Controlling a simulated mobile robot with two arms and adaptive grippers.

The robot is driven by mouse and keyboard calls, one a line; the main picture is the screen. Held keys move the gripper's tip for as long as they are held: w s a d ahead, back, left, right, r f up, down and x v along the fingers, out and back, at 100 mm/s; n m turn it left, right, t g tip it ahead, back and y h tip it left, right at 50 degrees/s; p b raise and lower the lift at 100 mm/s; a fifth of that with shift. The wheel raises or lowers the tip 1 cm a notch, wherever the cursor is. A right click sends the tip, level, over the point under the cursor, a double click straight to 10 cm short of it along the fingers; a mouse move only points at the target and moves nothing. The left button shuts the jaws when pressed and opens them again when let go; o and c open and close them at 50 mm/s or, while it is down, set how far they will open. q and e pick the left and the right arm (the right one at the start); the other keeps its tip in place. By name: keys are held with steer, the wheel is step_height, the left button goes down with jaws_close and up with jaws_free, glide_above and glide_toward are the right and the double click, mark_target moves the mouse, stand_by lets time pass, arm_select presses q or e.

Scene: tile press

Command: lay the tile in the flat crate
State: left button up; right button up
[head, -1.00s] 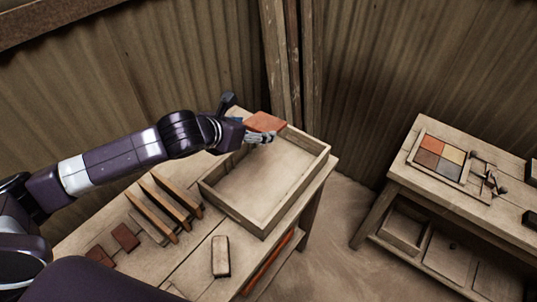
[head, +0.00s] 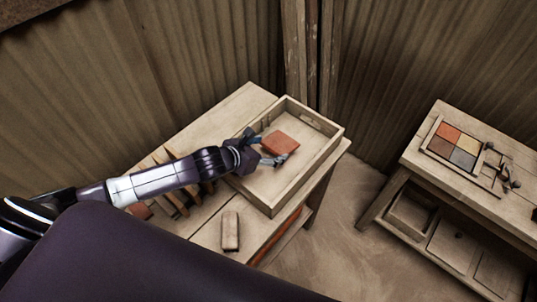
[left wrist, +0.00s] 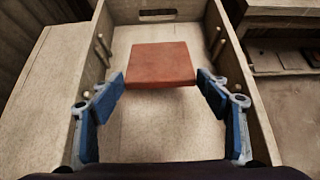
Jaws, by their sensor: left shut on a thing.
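The flat crate (head: 325,160) is a shallow wooden box on the near bench. In the left wrist view, its side wall (left wrist: 240,75) runs along the right. The tile (head: 281,143) is a flat red-orange square. In the left wrist view, the tile (left wrist: 160,65) sits between the two blue fingertips. My left gripper (head: 266,149) is shut on the tile's near part and holds it inside the crate's outline, roughly level. I cannot tell how high the tile is above the crate floor. My right gripper is not in view.
A small wooden block (head: 230,231) lies on the bench in front of the crate. A slatted rack (head: 177,200) stands to the left, partly behind my arm. A second bench at right carries a frame of coloured tiles (head: 456,144) and a metal fitting. Corrugated walls close the back.

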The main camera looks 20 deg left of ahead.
arm_select(q)
step_height(320, 180, down, 3)
steer(key=shift+f, duration=0.45)
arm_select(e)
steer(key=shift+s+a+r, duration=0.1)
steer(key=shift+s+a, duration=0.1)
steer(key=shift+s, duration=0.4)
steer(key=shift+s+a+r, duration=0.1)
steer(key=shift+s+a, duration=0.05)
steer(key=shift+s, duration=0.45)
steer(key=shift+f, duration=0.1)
arm_select(q)
steer(key=shift+f, duration=0.2)
steer(key=o, duration=1.4)
steer(key=shift+c, duration=0.2)
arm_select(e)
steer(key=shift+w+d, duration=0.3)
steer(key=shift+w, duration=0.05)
